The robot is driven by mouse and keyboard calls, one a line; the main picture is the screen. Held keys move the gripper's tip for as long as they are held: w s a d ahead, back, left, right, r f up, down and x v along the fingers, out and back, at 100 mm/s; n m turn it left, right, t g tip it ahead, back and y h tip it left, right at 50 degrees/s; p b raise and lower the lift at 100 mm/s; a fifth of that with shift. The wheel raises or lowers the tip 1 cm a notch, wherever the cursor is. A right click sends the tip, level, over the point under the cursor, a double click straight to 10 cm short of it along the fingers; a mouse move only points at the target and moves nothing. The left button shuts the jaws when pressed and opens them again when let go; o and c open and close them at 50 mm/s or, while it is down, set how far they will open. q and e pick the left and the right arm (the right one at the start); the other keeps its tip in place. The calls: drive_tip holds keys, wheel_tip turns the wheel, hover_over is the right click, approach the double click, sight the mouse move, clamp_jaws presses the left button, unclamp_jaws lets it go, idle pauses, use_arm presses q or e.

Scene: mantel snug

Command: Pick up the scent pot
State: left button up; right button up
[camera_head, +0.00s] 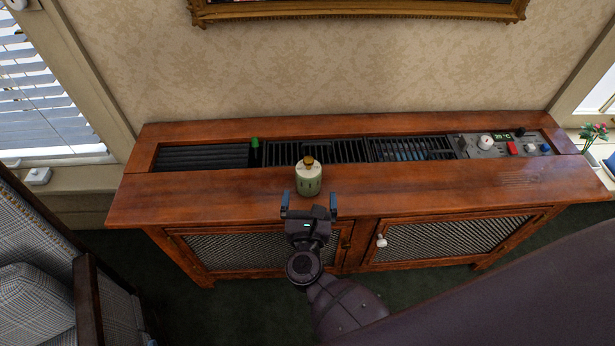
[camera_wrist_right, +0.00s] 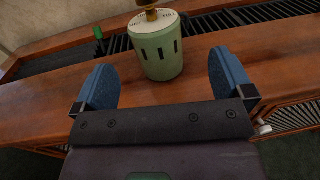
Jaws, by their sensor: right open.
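The scent pot (camera_head: 308,178) is a pale green cylinder with dark slots, a cream top and a brown-gold knob. It stands upright on the front wooden ledge of the cabinet (camera_head: 430,196). In the right wrist view the scent pot (camera_wrist_right: 157,50) is ahead, between the lines of the two blue fingers and beyond their tips. My right gripper (camera_head: 309,198) is open and empty, just in front of the pot at the cabinet's front edge, apart from it. The right gripper also shows in the wrist view (camera_wrist_right: 163,72). My left gripper is not in view.
Behind the pot lie black grilles (camera_head: 320,151) with a green knob (camera_head: 254,143). A control panel (camera_head: 500,144) sits at the right. The cabinet's doors below have a white knob (camera_head: 381,241). A plaid armchair (camera_head: 45,260) stands at the left. The ledge beside the pot is clear.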

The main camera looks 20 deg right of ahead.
sight(309, 170)
drive_tip(key=shift+a+x, duration=0.15)
drive_tip(key=shift+x, duration=2)
drive_tip(key=shift+a+x, duration=0.1)
drive_tip(key=shift+x, duration=2)
drive_tip(key=shift+w+r, duration=0.1)
drive_tip(key=shift+r, duration=0.05)
drive_tip(key=shift+c, duration=0.2)
drive_tip(key=c, duration=1.1)
